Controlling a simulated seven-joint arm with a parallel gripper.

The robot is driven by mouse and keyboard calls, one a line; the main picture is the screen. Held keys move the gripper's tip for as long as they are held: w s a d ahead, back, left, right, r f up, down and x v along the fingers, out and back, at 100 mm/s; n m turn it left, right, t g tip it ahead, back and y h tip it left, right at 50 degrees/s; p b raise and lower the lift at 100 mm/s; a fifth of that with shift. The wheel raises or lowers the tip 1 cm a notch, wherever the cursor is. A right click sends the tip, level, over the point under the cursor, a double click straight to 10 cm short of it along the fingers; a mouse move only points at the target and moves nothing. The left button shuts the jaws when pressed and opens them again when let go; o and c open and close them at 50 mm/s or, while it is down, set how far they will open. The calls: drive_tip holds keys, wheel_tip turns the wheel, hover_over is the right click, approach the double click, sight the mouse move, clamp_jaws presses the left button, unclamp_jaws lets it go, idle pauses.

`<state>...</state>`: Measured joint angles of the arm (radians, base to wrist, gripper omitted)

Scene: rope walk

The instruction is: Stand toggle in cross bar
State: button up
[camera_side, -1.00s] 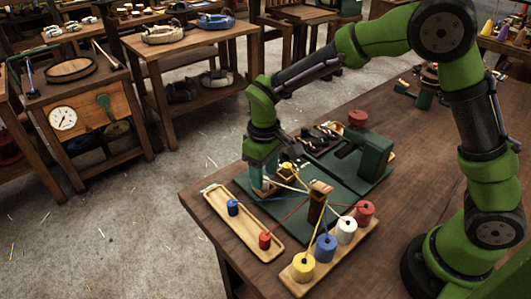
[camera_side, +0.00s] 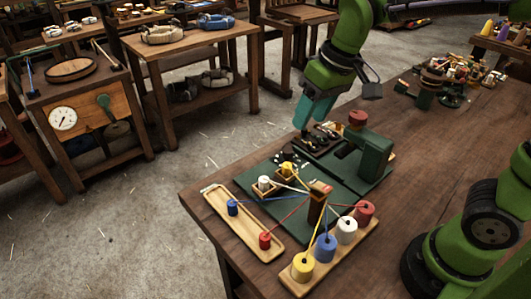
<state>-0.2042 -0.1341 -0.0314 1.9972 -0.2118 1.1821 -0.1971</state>
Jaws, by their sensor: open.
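My gripper (camera_side: 304,118) points down over the dark tray of small parts (camera_side: 318,140), behind the green board. Its teal fingers are open, and I see nothing held between them. A green stand with an upper arm (camera_side: 366,150) and a dark red knob (camera_side: 357,117) is to its right. I cannot tell which small part is the toggle or which piece is the cross bar. A wooden post (camera_side: 316,205) stands on the green board (camera_side: 270,208) with coloured cords running from it. A white bobbin (camera_side: 264,183) and a yellow bobbin (camera_side: 287,168) sit in small square wooden holders.
A wooden rack (camera_side: 300,283) in front carries yellow, blue, white and red spools. The table's right middle (camera_side: 430,140) is largely clear.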

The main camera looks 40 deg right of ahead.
drive_tip(key=s+d+m+t, duration=0.4)
drive_tip(key=s, duration=0.6)
drive_tip(key=shift+d, duration=0.25)
drive_tip(key=shift+r, duration=0.15)
wheel_tip(320, 180, up, 5)
drive_tip(key=shift+f, duration=0.1)
wheel_tip(320, 180, down, 5)
